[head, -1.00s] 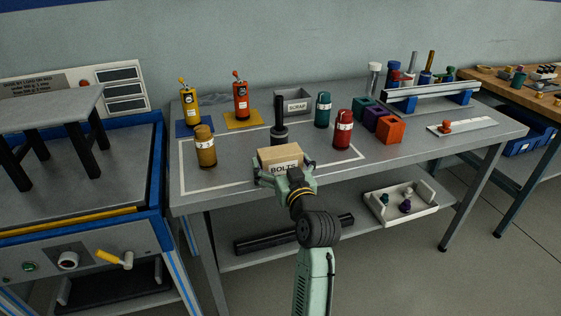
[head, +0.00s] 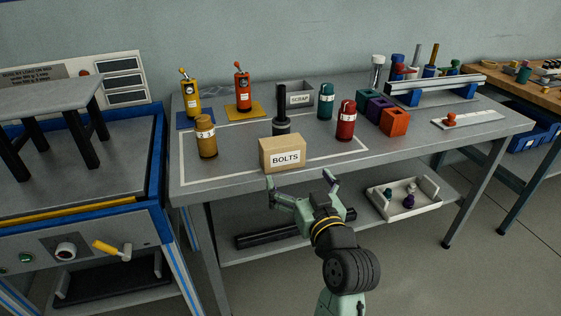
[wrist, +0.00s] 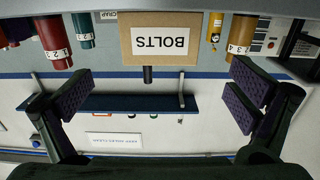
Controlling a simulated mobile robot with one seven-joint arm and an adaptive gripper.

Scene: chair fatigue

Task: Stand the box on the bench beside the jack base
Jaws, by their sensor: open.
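The tan box labelled BOLTS (head: 283,155) stands upright on the grey bench (head: 235,172), near its front edge and inside a white outline. In the wrist view the box (wrist: 158,25) appears upside down at the top centre. A black post on a wider round foot (head: 281,124), which may be the jack base, stands just behind the box. The box hides its lower part. My gripper (head: 300,180) is open and empty, in front of the box and slightly right, apart from it. Its spread fingers (wrist: 152,98) show on both sides of the wrist view.
A mustard bottle (head: 206,138) stands left of the box; a red bottle (head: 346,122) and teal bottle (head: 325,103) stand right. Yellow (head: 191,97) and orange (head: 243,90) jacks and a SCRAP bin (head: 297,95) are behind. Coloured cubes (head: 394,122) sit farther right.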

